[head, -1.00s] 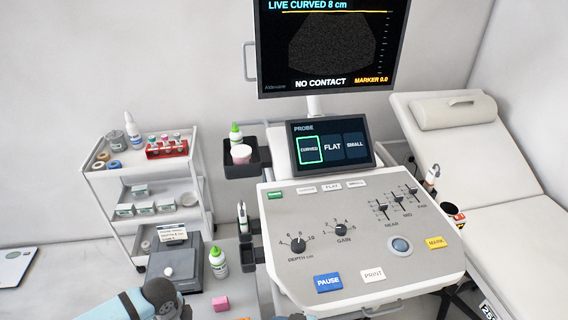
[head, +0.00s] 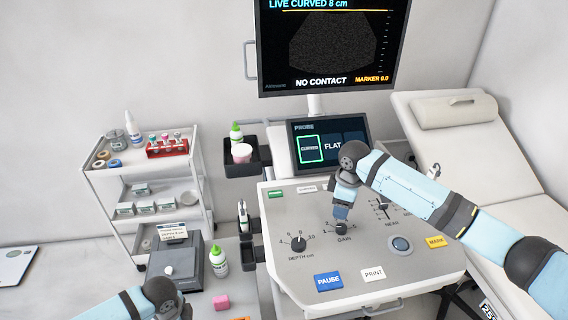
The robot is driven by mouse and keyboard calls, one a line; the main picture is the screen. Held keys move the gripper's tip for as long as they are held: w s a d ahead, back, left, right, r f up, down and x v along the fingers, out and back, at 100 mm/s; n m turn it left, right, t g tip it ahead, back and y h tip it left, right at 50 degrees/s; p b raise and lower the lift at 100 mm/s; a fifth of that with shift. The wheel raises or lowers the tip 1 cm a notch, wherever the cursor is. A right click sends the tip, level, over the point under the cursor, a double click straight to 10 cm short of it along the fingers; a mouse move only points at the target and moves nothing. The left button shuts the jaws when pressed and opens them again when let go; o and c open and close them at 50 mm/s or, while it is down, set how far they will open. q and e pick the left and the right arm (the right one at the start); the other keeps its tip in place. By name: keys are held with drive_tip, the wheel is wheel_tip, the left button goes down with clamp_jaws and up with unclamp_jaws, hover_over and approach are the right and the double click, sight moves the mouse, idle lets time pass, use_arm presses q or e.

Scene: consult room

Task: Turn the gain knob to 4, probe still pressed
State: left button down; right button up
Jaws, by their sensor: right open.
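The black gain knob (head: 341,228) sits on the console panel above its GAIN label. My right gripper (head: 341,212) points down just above the knob, jaws open; I cannot tell whether the fingers touch it. The gripper hides the numbers around the knob, so its setting cannot be read. The screen (head: 330,48) reads LIVE CURVED 8 cm and NO CONTACT. A white probe-like piece (head: 435,169) shows at the console's right edge, mostly hidden by my right arm. My left arm enters at the bottom left; its gripper is out of frame.
The depth knob (head: 298,244) is left of the gain knob. The sliders and a trackball (head: 400,244) lie to the right, under or near my right arm. PAUSE (head: 328,281) and PRINT (head: 373,275) buttons are in front. A couch (head: 508,215) stands at right.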

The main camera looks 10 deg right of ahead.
sight(342, 227)
drive_tip(key=shift+d, duration=0.4)
drive_tip(key=shift+s+d+f, duration=0.1)
drive_tip(key=shift+d, duration=0.05)
wheel_tip(342, 227, down, 9)
drive_tip(key=shift+r, duration=0.1)
drive_tip(key=shift+s+f, duration=0.15)
drive_tip(key=shift+f, duration=0.1)
